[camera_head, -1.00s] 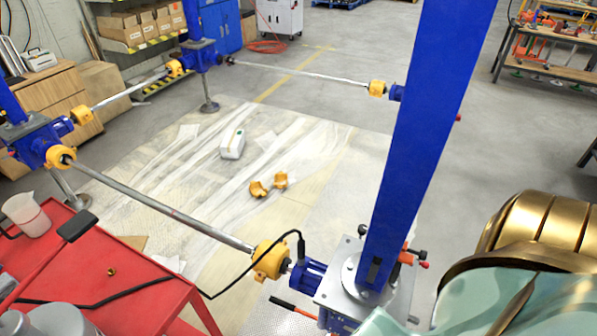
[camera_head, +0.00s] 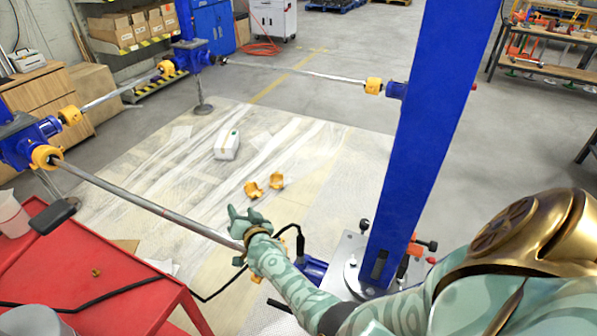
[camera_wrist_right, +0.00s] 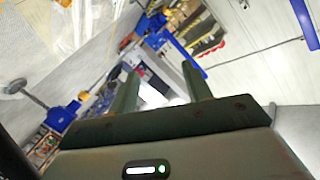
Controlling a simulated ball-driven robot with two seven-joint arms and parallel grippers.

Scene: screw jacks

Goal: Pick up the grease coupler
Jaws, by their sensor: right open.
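A small brass-coloured fitting (camera_head: 96,271) lies on the red cart top (camera_head: 120,300) at lower left in the head view. It may be the grease coupler, but it is too small to be sure. A black hose (camera_head: 90,303) runs across the cart and loops up beside the near jack. My right gripper (camera_head: 246,212) is over the near end of the long shaft, to the right of the cart and apart from the fitting. In the right wrist view its two fingers (camera_wrist_right: 160,85) are apart with nothing between them. My left gripper is not in view.
The long steel shaft (camera_head: 140,202) crosses beyond the cart. A dark block (camera_head: 55,215) and a grey container (camera_head: 38,322) are at the cart. Yellow coupling halves (camera_head: 265,185) and a white case (camera_head: 227,145) lie on the floor sheet.

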